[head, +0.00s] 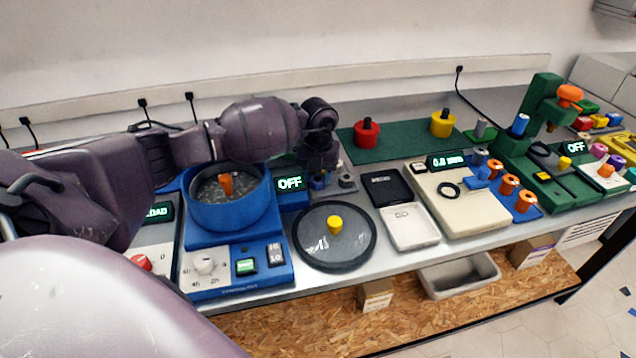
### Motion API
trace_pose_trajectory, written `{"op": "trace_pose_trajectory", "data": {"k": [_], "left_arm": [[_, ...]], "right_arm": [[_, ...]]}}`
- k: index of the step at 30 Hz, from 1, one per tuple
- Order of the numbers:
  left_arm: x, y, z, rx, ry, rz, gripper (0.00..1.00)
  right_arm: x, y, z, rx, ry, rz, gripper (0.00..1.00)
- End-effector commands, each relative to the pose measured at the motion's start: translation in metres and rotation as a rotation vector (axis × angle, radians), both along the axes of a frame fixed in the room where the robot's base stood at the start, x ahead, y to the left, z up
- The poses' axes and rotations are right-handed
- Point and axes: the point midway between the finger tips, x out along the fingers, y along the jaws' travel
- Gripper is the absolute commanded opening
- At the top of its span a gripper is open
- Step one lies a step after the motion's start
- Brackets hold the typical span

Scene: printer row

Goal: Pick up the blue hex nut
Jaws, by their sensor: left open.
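The blue hex nut (318,183) appears as a small dark blue piece on the bench, just right of the blue machine's OFF display. My left gripper (320,172) points down right over it, with its jaws open. The gripper partly hides the nut, and I cannot tell whether the fingers touch it. A grey hex nut (347,182) lies close on the right of the gripper. My right gripper is not in view.
The blue dryer machine (237,269) stands left of the nut. A round dark dish with a yellow knob (335,224) lies in front. A black tray (390,187) and a white tray (410,228) lie to the right. A green mat (402,142) with red and yellow weights lies behind.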

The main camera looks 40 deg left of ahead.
Motion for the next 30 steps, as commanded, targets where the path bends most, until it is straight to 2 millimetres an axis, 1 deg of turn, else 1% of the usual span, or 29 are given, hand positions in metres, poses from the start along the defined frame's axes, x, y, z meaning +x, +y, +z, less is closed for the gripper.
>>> {"op": "trace_pose_trajectory", "data": {"k": [1,7,8,13,20,23,26,29,30], "left_arm": [[0.0,0.0,-0.003,0.0,0.0,0.0,0.43],[0.0,0.0,-0.003,0.0,-0.002,-0.001,0.43],[0.0,0.0,-0.003,0.0,-0.002,-0.001,0.4],[0.0,0.0,-0.003,0.001,-0.002,0.0,0.14],[0.0,0.0,-0.002,0.001,-0.002,0.0,0.14],[0.001,0.0,0.003,0.0,-0.003,0.0,0.14],[0.001,0.0,0.014,0.001,-0.005,0.0,0.14],[0.001,0.0,0.032,0.001,-0.007,-0.001,0.14],[0.001,0.001,0.042,0.002,-0.007,-0.001,0.14]], "right_arm": [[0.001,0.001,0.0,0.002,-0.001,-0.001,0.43],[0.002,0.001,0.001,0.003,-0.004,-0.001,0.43],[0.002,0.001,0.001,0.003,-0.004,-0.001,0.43],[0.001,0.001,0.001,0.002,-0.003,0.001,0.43],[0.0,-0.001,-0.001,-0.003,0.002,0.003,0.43],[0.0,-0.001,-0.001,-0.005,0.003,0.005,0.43],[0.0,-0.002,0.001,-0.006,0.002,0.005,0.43],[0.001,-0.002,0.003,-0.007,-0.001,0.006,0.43],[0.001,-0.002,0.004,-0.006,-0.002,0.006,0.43]]}}
